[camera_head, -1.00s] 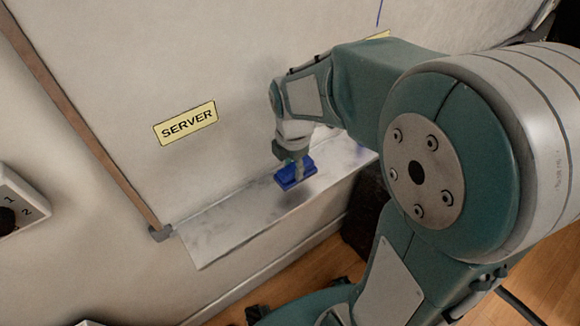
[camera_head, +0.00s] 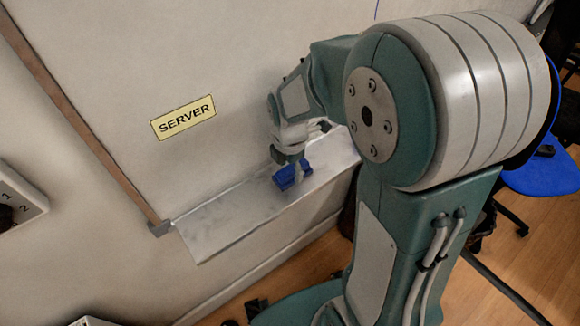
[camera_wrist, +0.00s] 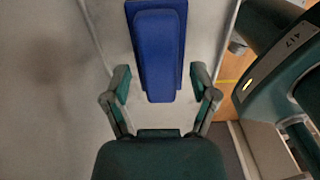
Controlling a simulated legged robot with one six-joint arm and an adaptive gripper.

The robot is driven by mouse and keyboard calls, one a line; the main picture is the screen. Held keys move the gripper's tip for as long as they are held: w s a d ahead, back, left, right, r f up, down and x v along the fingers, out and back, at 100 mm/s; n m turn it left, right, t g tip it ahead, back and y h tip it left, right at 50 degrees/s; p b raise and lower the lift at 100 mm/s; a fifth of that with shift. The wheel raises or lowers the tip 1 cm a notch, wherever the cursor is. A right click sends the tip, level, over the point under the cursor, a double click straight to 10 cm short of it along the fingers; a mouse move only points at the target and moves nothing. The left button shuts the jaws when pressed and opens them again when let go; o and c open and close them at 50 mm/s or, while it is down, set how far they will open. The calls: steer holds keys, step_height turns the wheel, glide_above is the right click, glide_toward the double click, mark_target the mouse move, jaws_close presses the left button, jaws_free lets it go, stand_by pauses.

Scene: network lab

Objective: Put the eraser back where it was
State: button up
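The blue eraser (camera_head: 285,179) is at the ledge (camera_head: 222,232) under the whiteboard, and appears to rest on it. In the wrist view the eraser (camera_wrist: 159,52) lies lengthwise ahead of my gripper (camera_wrist: 160,84). My gripper is open, with one finger on each side of the eraser's near end and a visible gap on both sides. In the head view my gripper (camera_head: 300,165) is right above and beside the eraser and partly covers it.
The whiteboard (camera_head: 120,70) stands behind the ledge, with a yellow SERVER label (camera_head: 183,117) on it. The ledge's left part is bare. A blue chair (camera_head: 540,175) stands at the right. A white numbered box (camera_head: 18,200) is on the left wall.

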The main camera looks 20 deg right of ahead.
mark_target(290, 169)
step_height(290, 169, up, 12)
steer(key=f, duration=0.1)
steer(key=s+r+m+t, duration=0.2)
steer(key=s+r+m, duration=0.1)
steer(key=s+m, duration=0.4)
steer(key=s+r+m+t, duration=0.3)
steer(key=s+m, duration=0.3)
steer(key=m, duration=0.8)
steer(key=shift+s+d+m+t, duration=0.3)
steer(key=shift+s, duration=0.05)
